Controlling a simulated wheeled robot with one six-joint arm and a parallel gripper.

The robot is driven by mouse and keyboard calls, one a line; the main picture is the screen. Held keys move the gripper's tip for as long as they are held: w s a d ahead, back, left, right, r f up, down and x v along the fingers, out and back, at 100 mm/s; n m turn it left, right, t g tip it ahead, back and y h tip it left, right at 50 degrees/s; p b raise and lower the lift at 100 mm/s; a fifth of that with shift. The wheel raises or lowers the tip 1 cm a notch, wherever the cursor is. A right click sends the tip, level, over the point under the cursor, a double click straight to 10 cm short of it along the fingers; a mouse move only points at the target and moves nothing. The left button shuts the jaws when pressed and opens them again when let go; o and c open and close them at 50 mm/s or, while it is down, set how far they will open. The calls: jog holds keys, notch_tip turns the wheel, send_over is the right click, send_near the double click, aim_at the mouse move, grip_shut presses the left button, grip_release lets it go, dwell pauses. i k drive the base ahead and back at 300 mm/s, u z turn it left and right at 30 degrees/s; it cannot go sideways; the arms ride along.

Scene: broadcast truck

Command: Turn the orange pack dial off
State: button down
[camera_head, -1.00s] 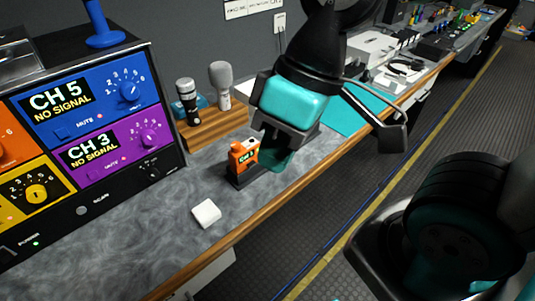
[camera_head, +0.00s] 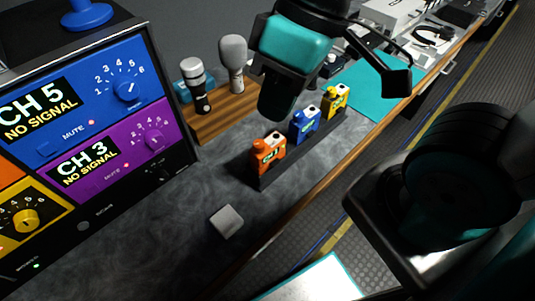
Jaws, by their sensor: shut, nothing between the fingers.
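The orange pack (camera_head: 268,156) stands upright at the near end of a dark rack (camera_head: 264,183) on the grey desk. Its top shows a light face and an orange dial-like knob (camera_head: 257,144); the setting is too small to read. A blue pack (camera_head: 304,126) and a yellow pack (camera_head: 337,101) stand behind it in the same row. My gripper (camera_head: 275,116), teal and black, is shut and empty. In the picture it hangs just above the orange pack, and the gap between them is hard to judge.
A receiver panel (camera_head: 100,112) with blue, purple and yellow sections stands at the left. A white block (camera_head: 227,221) lies on the desk in front. The desk near it is clear.

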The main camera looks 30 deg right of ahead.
aim_at(259, 145)
jog(key=z, duration=1.15)
jog(key=k, duration=0.35)
jog(key=u, duration=0.5)
